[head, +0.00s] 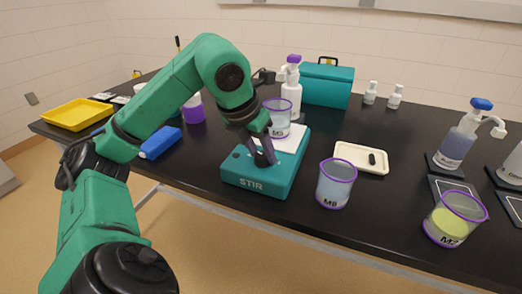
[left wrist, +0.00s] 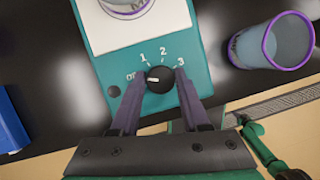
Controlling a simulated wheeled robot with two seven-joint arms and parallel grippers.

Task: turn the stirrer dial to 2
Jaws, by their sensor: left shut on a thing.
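The teal stirrer (head: 283,177) marked STIR stands on the black bench, with a white top plate. Its black dial (left wrist: 160,80) shows in the left wrist view, with OFF, 1, 2 and 3 printed around it. The dial's white mark points left, toward OFF. My left gripper (head: 264,158) is down at the stirrer's front, its two dark fingers on either side of the dial and shut on it. In the head view the gripper hides the dial. My right gripper is in neither view.
A beaker (head: 277,117) stands on the stirrer's plate. Another beaker (head: 335,184) stands close to its right. A white tray (head: 361,158) with a small black bar lies behind that. A blue box (head: 160,143) lies to the left; a beaker with yellow-green liquid (head: 454,219) stands far right.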

